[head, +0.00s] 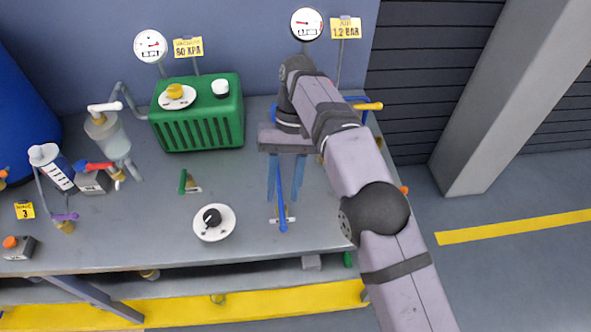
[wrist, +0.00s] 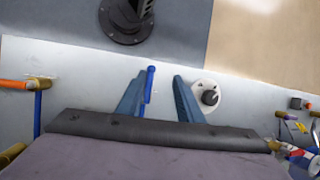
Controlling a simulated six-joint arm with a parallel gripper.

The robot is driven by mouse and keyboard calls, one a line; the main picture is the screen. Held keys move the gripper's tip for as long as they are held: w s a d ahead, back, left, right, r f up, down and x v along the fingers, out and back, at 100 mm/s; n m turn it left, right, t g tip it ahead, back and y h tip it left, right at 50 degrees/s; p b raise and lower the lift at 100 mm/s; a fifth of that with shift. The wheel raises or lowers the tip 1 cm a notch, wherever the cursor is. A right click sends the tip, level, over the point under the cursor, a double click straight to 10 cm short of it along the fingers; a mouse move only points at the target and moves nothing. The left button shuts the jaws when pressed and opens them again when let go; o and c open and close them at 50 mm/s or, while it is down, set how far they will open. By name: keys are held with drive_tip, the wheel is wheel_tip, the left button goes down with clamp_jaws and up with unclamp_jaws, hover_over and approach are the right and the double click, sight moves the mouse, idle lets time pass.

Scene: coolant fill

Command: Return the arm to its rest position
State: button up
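My gripper (head: 284,188) is at the end of my arm, over the right half of the grey workbench. Its two blue fingers are well apart, with nothing clamped between them. In the wrist view, my gripper (wrist: 157,88) shows the same wide gap. A blue lever (head: 282,212) appears between the fingers in the head view. In the wrist view the blue lever (wrist: 150,82) appears close beside the left finger and clear of the right one. I cannot tell whether it touches the left finger. My arm's upper links cover part of the bench's right end.
A white dial with a black knob (head: 212,222) is left of the gripper. A green ribbed tank (head: 198,118) stands behind, and a small green-handled valve (head: 187,183) lies between. An orange-yellow handle (head: 368,106) is behind my arm. Open floor (head: 510,280) lies to the right.

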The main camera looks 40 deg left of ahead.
drive_tip(key=w+d+m+t+y, duration=0.1)
drive_tip(key=w+d+m, duration=0.1)
drive_tip(key=w+d, duration=0.35)
drive_tip(key=w+d+r+m, duration=0.1)
drive_tip(key=w+d+m, duration=0.15)
drive_tip(key=d, duration=0.65)
drive_tip(key=w+d+m+t+y, duration=0.1)
drive_tip(key=w+d, duration=0.4)
drive_tip(key=d, duration=0.3)
drive_tip(key=s+d+f+m+t, duration=0.1)
drive_tip(key=s+d+f+m, duration=0.1)
drive_tip(key=s+d, duration=0.4)
drive_tip(key=s+d+f+m+t, duration=0.1)
drive_tip(key=s+d+f, duration=0.3)
drive_tip(key=d, duration=1.3)
drive_tip(key=s+m, duration=0.1)
drive_tip(key=s, duration=0.2)
drive_tip(key=shift+t, duration=0.3)
drive_tip(key=shift+a, duration=0.1)
wheel_tip(320, 180, up, 9)
drive_tip(key=p, duration=0.8)
drive_tip(key=shift+f+p, duration=0.15)
drive_tip(key=shift+p, duration=0.2)
